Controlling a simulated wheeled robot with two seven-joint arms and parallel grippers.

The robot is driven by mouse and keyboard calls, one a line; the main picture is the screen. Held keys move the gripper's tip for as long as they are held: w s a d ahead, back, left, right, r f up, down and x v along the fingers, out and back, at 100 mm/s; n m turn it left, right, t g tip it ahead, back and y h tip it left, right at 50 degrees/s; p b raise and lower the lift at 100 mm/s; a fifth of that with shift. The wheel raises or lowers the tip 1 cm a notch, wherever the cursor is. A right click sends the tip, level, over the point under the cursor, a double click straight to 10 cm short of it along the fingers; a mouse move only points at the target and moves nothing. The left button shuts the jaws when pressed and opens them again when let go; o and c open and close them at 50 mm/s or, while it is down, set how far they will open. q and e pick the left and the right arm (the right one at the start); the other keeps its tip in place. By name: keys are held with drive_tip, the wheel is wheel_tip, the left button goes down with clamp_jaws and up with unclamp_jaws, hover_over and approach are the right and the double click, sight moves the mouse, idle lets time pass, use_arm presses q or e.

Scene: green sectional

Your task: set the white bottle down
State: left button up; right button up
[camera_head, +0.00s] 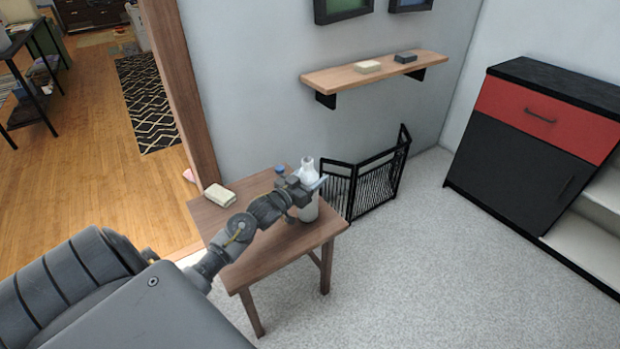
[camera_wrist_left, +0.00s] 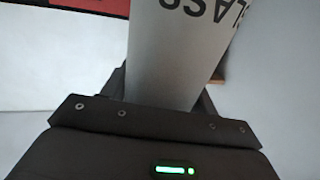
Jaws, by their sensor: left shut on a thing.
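The white bottle (camera_head: 309,208) is upright at the right part of the small wooden table (camera_head: 265,250). My left gripper (camera_head: 312,184) is shut on it around its middle. The gripper and its fingers hide part of the bottle. In the left wrist view the bottle (camera_wrist_left: 178,60) fills the space between the fingers, with dark upside-down lettering near the top edge. I cannot tell whether its base touches the tabletop. My right gripper is not in view.
A cream block (camera_head: 219,195) lies at the table's left corner, and a small blue-topped thing (camera_head: 280,170) is at its back edge. A black folding screen (camera_head: 375,178) stands behind the table. A wall shelf (camera_head: 372,70) and a red-and-black cabinet (camera_head: 540,130) are farther off.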

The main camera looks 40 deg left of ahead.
use_arm(q)
drive_tip(key=shift+f, duration=0.1)
drive_tip(key=o, duration=1.6)
drive_tip(key=shift+c, duration=0.2)
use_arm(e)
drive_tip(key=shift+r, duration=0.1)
use_arm(q)
drive_tip(key=shift+r, duration=0.2)
drive_tip(key=s+p, duration=0.1)
drive_tip(key=s, duration=1.1)
drive_tip(key=shift+a, duration=0.2)
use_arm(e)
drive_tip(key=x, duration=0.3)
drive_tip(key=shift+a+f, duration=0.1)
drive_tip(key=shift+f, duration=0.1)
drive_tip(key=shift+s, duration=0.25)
